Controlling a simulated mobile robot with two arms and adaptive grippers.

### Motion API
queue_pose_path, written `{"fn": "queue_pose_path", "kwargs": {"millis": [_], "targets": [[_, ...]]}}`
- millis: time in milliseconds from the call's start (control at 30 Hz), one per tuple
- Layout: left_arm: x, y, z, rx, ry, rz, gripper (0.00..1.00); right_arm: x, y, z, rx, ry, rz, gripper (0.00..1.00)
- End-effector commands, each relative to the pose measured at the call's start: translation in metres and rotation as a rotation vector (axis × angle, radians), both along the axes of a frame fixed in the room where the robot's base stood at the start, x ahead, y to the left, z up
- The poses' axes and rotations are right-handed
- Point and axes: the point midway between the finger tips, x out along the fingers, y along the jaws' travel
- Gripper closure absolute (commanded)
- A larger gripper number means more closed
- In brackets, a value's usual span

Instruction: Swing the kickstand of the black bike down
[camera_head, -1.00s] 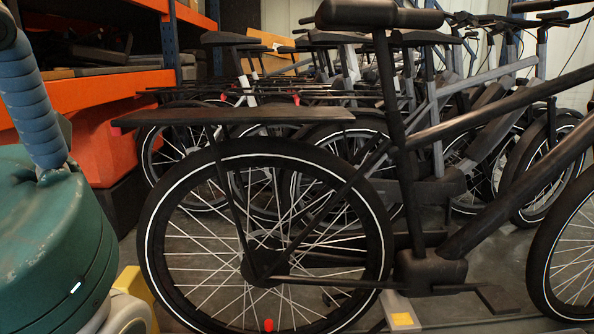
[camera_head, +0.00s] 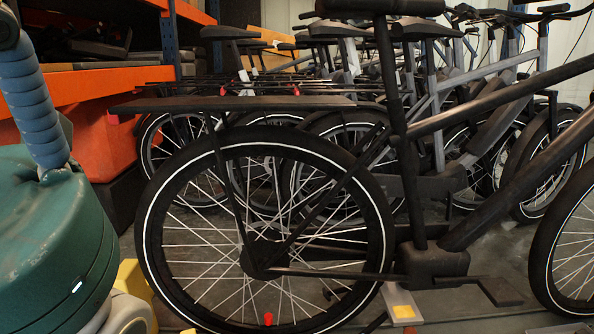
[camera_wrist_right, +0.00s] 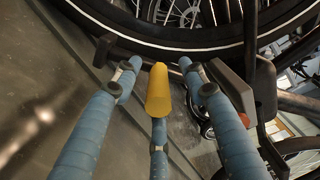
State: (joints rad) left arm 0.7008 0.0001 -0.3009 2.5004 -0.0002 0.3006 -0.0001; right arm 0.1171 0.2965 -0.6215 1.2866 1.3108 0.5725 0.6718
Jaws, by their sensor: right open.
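The black bike stands side-on in the head view, with its dark frame (camera_head: 432,262) and rear wheel (camera_head: 262,235) in front of me. I cannot make out its kickstand for certain. Part of my left gripper (camera_head: 42,110), teal with a blue finger, fills the left edge; its fingertips are not visible. My right gripper (camera_wrist_right: 158,75) is open in the right wrist view, its blue fingers spread. The tyre (camera_wrist_right: 185,38) crosses above the fingertips, and a dark block (camera_wrist_right: 228,90) lies beside the right finger.
Several more bikes (camera_head: 330,150) stand close behind the black bike. An orange shelf rack (camera_head: 100,85) is at the left. A pale piece with a yellow patch (camera_head: 403,311) shows below the bike's frame. Bare floor (camera_wrist_right: 60,85) lies left in the wrist view.

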Motion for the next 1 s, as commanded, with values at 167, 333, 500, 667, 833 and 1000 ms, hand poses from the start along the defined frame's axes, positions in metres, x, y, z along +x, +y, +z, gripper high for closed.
{"fn": "queue_pose_path", "kwargs": {"millis": [167, 333, 500, 667, 833, 1000], "targets": [[0.0, 0.0, 0.0, 0.0, 0.0, 0.0, 0.58, 0.0, 0.0, 0.0, 0.0, 0.0, 0.0, 0.74], [0.0, 0.0, 0.0, 0.0, 0.001, 0.0, 0.58, 0.0, 0.0, 0.0, 0.0, -0.001, 0.001, 0.89], [0.0, 0.0, -0.003, 0.0, 0.001, 0.0, 0.58, 0.0, -0.001, -0.003, 0.0, -0.001, 0.001, 0.89], [0.0, 0.0, -0.017, 0.0, 0.001, 0.001, 0.58, 0.0, -0.012, -0.018, -0.002, 0.001, 0.0, 0.9], [0.001, 0.0, -0.031, 0.0, 0.002, 0.001, 0.58, 0.001, -0.026, -0.032, -0.001, 0.001, -0.003, 0.9], [0.001, 0.0, -0.029, 0.0, 0.004, 0.001, 0.58, 0.001, -0.027, -0.03, -0.001, 0.002, -0.003, 0.9]]}}
